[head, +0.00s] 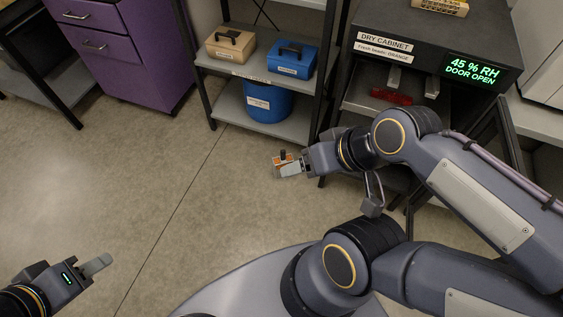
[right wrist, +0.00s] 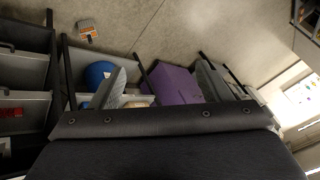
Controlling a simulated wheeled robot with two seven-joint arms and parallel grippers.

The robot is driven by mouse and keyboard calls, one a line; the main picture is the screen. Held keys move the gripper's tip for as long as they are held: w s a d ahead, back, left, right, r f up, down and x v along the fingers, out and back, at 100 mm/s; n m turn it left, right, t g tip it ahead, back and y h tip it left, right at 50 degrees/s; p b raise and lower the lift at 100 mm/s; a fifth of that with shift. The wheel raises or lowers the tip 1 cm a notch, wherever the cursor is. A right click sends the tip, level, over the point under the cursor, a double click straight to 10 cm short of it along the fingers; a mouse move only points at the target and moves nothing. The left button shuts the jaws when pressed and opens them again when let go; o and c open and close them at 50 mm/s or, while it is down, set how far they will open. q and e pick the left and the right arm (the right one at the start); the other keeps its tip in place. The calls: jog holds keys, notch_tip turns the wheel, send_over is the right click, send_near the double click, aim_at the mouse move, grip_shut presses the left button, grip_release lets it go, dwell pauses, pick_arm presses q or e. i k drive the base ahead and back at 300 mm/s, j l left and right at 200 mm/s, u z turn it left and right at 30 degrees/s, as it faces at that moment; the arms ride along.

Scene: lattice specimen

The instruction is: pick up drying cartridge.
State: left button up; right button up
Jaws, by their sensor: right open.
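A small grey-and-orange block that looks like the drying cartridge (head: 282,157) shows just beyond my right gripper (head: 287,171) in the head view. In the right wrist view the same block (right wrist: 87,30) lies on the floor at upper left, apart from the fingers. My right gripper (right wrist: 163,84) is open, with nothing between its fingers. In the head view the fingers partly hide the block. My left gripper (head: 97,265) is low at left over bare floor, away from everything. Its fingers overlap, so its opening is unclear.
A dry cabinet (head: 440,45) reading "45 % RH, DOOR OPEN" stands at right, with a red item (head: 391,96) inside. A shelf rack (head: 240,72) holds a tan case (head: 230,45), a blue case (head: 291,59) and a blue drum (head: 268,101). Purple drawers (head: 125,50) stand upper left. The floor at left is clear.

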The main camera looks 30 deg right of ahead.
aim_at(280, 161)
jog(key=z, duration=0.35)
jog(key=i+j+z, duration=0.1)
jog(key=z, duration=0.25)
jog(key=i+j+z, duration=0.2)
jog(key=z, duration=0.2)
jog(key=i+j+z, duration=0.2)
jog(key=z, duration=0.15)
jog(key=i+j, duration=0.25)
jog(key=i+j+z, duration=0.15)
jog(key=j, duration=0.25)
jog(key=i+j, duration=0.25)
jog(key=i+j+z, duration=0.1)
jog(key=j, duration=0.35)
jog(key=i, duration=0.1)
